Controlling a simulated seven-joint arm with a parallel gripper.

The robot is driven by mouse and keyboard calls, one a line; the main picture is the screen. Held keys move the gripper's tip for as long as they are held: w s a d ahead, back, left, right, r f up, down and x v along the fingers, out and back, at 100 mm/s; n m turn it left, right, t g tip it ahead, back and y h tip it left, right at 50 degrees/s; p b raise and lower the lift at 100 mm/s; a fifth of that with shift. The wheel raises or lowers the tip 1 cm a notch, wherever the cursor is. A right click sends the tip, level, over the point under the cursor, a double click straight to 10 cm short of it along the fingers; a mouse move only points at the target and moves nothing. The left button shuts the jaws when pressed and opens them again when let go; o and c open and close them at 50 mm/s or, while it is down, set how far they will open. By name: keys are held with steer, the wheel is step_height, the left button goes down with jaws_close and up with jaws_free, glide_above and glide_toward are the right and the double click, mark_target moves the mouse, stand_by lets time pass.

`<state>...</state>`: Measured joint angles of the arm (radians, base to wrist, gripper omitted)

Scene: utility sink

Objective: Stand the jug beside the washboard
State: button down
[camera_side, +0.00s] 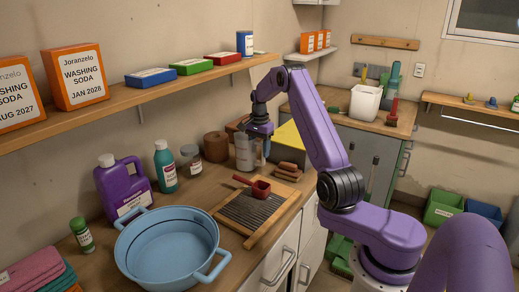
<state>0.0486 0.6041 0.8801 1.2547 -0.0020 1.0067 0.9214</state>
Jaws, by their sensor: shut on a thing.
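A pale grey jug (244,153) stands upright at my gripper (262,146), behind the washboard. My gripper points down and is shut on the jug at its upper right side. The fingers partly hide the jug's top and right side. I cannot tell whether its base touches the counter. The washboard (238,217), with a wooden frame and dark ribbed face, lies flat on the counter near its front edge. A red scoop (259,190) rests on the washboard's far part.
A blue basin (168,246) sits left of the washboard. A purple bottle (122,187), a green bottle (166,168) and a jar (191,160) stand behind. Stacked brown blocks (289,171) lie right of the jug. A wall shelf (140,92) runs above the counter.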

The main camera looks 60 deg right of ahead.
steer(key=shift+f, duration=0.15)
steer(key=shift+c, duration=2.2)
jaws_free()
